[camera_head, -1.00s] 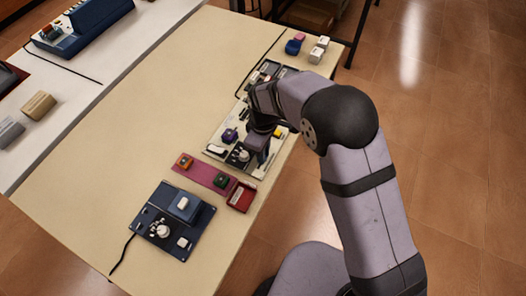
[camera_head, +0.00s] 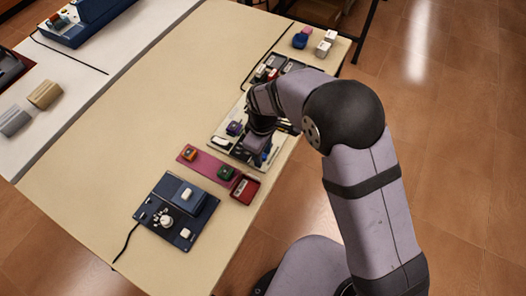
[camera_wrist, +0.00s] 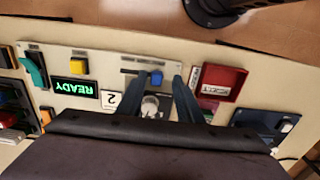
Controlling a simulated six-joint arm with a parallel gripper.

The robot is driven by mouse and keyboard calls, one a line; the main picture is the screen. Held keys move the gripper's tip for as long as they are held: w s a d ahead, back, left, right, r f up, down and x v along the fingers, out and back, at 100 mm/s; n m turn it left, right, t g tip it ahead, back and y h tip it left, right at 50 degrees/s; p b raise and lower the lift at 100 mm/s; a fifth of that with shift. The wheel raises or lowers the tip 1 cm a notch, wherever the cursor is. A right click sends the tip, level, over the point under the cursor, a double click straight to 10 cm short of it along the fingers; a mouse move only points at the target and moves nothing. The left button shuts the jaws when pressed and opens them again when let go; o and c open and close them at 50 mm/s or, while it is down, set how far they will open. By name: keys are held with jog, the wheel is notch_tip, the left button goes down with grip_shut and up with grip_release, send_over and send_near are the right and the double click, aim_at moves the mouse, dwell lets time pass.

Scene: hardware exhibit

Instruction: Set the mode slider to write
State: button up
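The mode slider has a blue knob (camera_wrist: 156,78) on a short track (camera_wrist: 138,72) in the pale control panel (camera_wrist: 100,57), seen in the wrist view. My gripper (camera_wrist: 157,83) is open, with one finger on each side of the blue knob in the picture. Whether either finger touches the knob, I cannot tell. A round pale dial (camera_wrist: 150,106) shows between the fingers, nearer my wrist. In the head view my gripper (camera_head: 257,147) is over the near end of the panel (camera_head: 222,143); the arm hides much of it. The slider's labels are not readable.
The panel also has a green READY display (camera_wrist: 75,87), a yellow button (camera_wrist: 79,66), a teal switch (camera_wrist: 36,70) and a card marked 2 (camera_wrist: 111,100). A red tray (camera_wrist: 219,82) is close to the right finger.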

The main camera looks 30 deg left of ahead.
jog(key=shift+w, duration=0.1)
jog(key=shift+r+b, duration=0.9)
jog(key=shift+r, duration=2.8)
